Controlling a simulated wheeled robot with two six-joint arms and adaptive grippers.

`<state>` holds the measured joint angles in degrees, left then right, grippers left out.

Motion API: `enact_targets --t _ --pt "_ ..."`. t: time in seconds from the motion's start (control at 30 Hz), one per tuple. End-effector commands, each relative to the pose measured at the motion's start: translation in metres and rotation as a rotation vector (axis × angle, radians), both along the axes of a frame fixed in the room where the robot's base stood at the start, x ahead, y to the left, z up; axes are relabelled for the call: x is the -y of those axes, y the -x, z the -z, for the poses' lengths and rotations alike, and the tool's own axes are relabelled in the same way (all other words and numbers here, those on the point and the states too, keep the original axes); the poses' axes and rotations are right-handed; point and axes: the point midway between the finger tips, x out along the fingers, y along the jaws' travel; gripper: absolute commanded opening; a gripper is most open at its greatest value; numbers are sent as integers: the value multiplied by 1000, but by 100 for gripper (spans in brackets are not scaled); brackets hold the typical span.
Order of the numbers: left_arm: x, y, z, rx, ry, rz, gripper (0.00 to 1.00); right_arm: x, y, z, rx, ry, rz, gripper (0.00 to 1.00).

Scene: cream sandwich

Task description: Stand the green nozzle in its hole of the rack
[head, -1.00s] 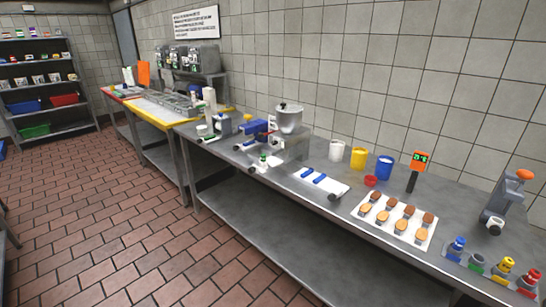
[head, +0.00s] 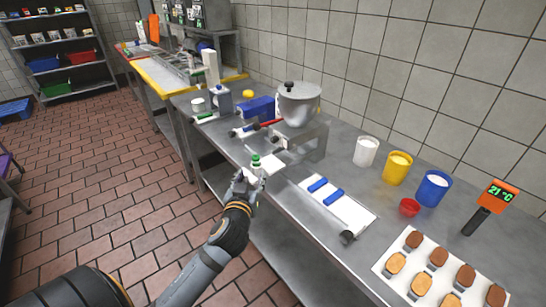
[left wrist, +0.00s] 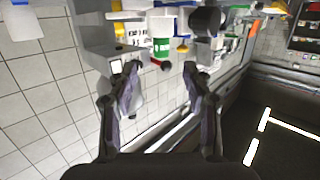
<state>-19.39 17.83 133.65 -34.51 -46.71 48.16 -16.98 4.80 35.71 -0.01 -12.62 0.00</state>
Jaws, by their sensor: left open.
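The green nozzle (head: 256,160) looks like the small piece with a green top and a pale lower part in the head view. It is near the front edge of the steel counter, in front of the mixer stand. My left gripper (head: 245,180) is open right beside it, just in front, and hides part of its lower end. I cannot tell whether the fingers touch it. In the left wrist view the two fingers (left wrist: 162,95) stand apart, with a pale shape near the left finger that I cannot identify surely. The rack is not in view now. My right gripper is not in view.
A mixer bowl (head: 298,103) on a steel stand is behind the gripper. A white board (head: 350,212) with blue pieces lies to the right. White (head: 366,151), yellow (head: 396,168) and blue (head: 432,188) tubs stand along the wall side.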

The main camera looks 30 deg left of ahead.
Motion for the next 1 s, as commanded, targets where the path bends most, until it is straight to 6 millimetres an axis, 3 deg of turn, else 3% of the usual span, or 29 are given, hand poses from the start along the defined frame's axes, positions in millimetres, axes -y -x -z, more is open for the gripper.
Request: enact_targets --t 0.23,0.57,0.8,1.0 --pt "-14 -35 4 0 0 0 50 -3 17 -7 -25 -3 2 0" --pt "-23 -56 8 -1 0 1 50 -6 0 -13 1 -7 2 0" --pt "-37 -91 15 -2 -1 2 50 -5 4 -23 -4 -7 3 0" --pt "-39 -96 17 -3 0 3 50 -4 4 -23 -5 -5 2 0"
